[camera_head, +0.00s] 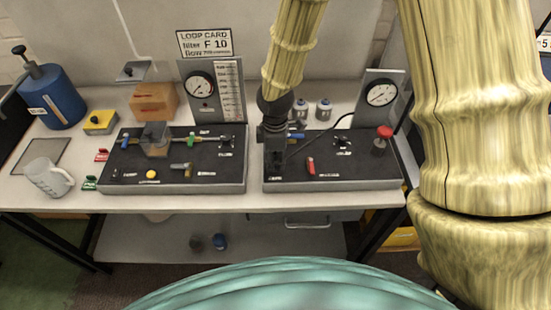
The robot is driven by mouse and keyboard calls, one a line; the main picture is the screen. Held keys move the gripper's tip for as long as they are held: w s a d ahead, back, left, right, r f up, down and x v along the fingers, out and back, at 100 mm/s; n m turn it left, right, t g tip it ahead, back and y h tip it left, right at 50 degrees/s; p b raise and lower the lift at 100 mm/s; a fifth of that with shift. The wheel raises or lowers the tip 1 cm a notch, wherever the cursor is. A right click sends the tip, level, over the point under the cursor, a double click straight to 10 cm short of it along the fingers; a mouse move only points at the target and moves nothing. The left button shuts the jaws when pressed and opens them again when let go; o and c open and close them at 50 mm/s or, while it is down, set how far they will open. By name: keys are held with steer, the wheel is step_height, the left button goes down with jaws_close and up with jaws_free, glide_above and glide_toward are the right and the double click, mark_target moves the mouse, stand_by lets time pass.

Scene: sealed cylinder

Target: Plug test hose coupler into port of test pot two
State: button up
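My gripper (273,160) is dark and points down at the left end of the right black board (340,172). Its fingers are small and dark against the board, so I cannot tell whether they are open or shut on something. A thin black hose (325,133) curves from the right gauge panel (379,93) down to beside my gripper. The coupler at its end cannot be made out. I cannot read which is test pot two, and no port is clear.
The left black board (178,173) carries valves, a clear block and a yellow knob. A gauge panel (203,92) stands behind it. A red-topped part (381,141) rises at the right board's back right.

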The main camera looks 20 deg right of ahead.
mark_target(275, 154)
jaws_close()
steer(key=shift+r, duration=0.1)
steer(key=shift+r+p, duration=2.7)
steer(key=shift+r, duration=0.2)
steer(key=shift+f, duration=0.1)
